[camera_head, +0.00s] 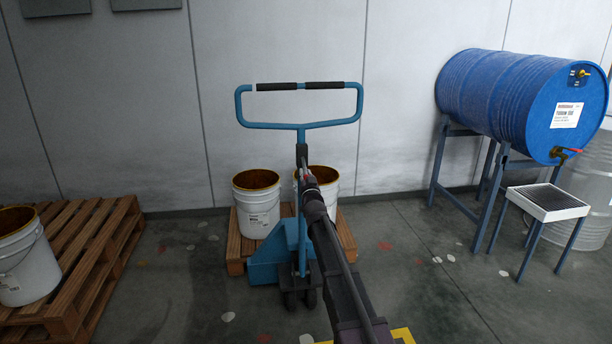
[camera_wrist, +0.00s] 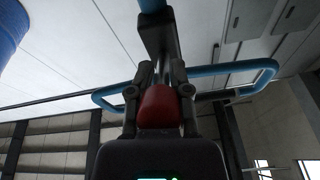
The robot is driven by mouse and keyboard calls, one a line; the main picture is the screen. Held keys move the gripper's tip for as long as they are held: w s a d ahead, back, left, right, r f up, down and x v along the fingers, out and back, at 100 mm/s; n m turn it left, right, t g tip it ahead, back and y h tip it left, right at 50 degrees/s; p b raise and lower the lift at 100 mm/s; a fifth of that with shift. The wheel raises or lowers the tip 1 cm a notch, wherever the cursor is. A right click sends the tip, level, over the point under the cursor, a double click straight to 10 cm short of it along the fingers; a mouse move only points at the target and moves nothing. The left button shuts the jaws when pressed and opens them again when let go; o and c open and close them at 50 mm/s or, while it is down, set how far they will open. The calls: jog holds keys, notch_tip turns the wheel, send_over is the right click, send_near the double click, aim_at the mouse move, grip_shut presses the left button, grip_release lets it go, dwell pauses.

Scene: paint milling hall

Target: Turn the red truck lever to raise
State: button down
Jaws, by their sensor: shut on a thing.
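The blue pallet truck (camera_head: 287,240) stands upright in the middle of the head view, its looped handle (camera_head: 300,126) facing me. The red lever (camera_wrist: 160,106) shows in the wrist view, below the blue handle bar. My gripper (camera_wrist: 162,84) has a finger on each side of the lever and is shut on it. In the head view my gripper (camera_head: 304,168) is at the truck's shaft, just below the handle loop. My arm hides the lever there, so its angle is hard to tell.
White buckets (camera_head: 257,206) stand on a wooden pallet (camera_head: 236,248) behind the truck. Another pallet (camera_head: 84,262) with a bucket (camera_head: 24,262) is at the left. A blue drum (camera_head: 505,100) lies on a stand at the right. Open floor lies between truck and stand.

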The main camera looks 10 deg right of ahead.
jog(key=c, duration=0.6)
grip_release()
jog(key=shift+c, duration=0.2)
jog(key=s+f+n+g, duration=0.1)
jog(key=s+f+g, duration=1)
jog(key=s+f, duration=0.8)
jog(key=s+f+n+g+p, duration=0.15)
jog(key=s+g, duration=0.35)
jog(key=s, duration=0.9)
jog(key=s+f+g+b, duration=0.15)
jog(key=s+g, duration=0.35)
jog(key=s, duration=0.9)
notch_tip(320, 180, up, 27)
jog(key=p, duration=2.8)
jog(key=shift+s, duration=0.15)
